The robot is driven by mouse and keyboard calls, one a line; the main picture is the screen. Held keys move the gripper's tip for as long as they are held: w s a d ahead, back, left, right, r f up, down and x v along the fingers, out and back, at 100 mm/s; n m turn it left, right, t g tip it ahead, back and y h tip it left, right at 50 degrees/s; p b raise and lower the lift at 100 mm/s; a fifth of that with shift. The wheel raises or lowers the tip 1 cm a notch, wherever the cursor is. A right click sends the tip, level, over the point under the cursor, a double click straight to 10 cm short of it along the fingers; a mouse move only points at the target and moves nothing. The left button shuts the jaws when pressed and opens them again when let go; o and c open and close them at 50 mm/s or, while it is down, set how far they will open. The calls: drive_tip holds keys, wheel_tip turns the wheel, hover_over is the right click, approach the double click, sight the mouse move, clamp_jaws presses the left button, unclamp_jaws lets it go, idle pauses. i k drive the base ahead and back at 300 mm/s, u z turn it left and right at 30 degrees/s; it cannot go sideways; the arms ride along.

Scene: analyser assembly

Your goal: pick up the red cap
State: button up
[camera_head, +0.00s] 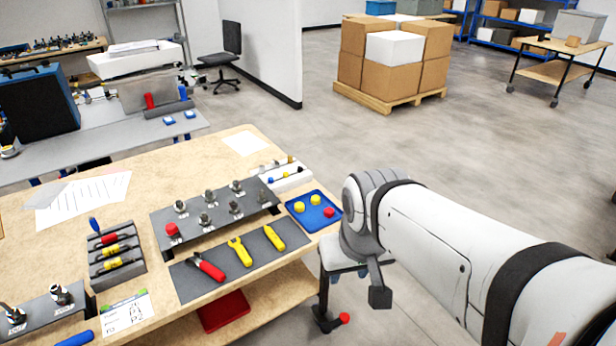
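A small red cap (330,212) lies in the blue tray (312,226) at the right end of the wooden workbench, close to two yellow caps (307,204). Another red cap-like piece (172,230) sits on top of a fitting at the left end of the grey rack (215,219). My arm comes in from the right, and its wrist is just right of the blue tray. A dark part of my gripper (379,296) shows below the wrist, beyond the bench's right edge and apart from the caps. Its fingers are not clear enough to tell open from shut.
A grey mat (222,276) with a red tool and two yellow tools lies in front of the rack. A white holder (288,180) stands behind the tray. A dark screwdriver stand (117,256) is at the left. The floor beyond my arm is clear up to stacked boxes (394,60).

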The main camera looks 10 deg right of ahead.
sight(329, 212)
drive_tip(key=i, duration=1)
